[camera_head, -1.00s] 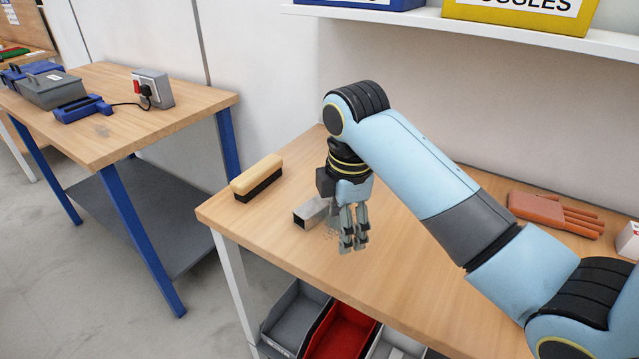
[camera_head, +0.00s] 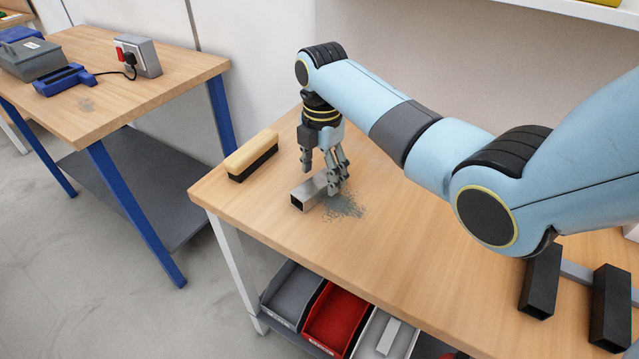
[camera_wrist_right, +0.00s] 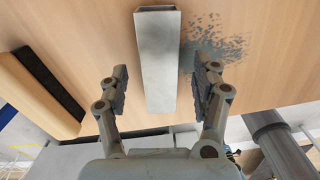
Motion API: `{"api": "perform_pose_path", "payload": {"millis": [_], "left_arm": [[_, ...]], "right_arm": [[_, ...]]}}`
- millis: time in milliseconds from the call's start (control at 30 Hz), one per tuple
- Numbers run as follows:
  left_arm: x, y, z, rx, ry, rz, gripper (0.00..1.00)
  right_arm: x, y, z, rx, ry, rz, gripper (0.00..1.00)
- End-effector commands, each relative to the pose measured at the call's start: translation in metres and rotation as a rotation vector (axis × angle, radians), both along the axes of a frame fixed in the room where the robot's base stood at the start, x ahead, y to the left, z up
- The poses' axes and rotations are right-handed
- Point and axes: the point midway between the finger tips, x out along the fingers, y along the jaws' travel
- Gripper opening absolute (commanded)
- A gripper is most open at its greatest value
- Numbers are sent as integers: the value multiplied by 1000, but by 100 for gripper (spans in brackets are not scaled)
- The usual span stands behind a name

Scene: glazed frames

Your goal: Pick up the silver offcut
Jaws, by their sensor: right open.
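The silver offcut (camera_head: 309,192) is a short square metal tube lying on the wooden workbench (camera_head: 250,215), its open dark end toward the front left. In the right wrist view the offcut (camera_wrist_right: 158,62) lies between the spread fingers, with a gap on each side. My right gripper (camera_head: 322,172) is open and points down just over the offcut, its fingers on either side of it. It also shows open in the right wrist view (camera_wrist_right: 160,92). In the head view the fingers hide part of the offcut. My left gripper is not in view.
A brush (camera_head: 251,157) with a pale wooden back lies left of the offcut, near the bench's left edge. Grey filings (camera_head: 345,208) are scattered to the right of the offcut. Dark square bars (camera_head: 540,280) lie at the right. Bins (camera_head: 335,318) stand below the bench.

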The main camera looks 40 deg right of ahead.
Motion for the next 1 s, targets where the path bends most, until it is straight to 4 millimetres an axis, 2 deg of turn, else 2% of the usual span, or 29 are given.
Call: {"api": "perform_pose_path", "payload": {"millis": [167,433,900,1000], "left_arm": [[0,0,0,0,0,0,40],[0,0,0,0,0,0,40],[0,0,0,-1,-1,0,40],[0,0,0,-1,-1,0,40]], "right_arm": [[0,0,-23,0,1,0,65],[0,0,-26,-1,-1,0,65],[0,-1,-26,-1,-1,0,4],[0,-1,-25,-1,-1,0,2]]}}
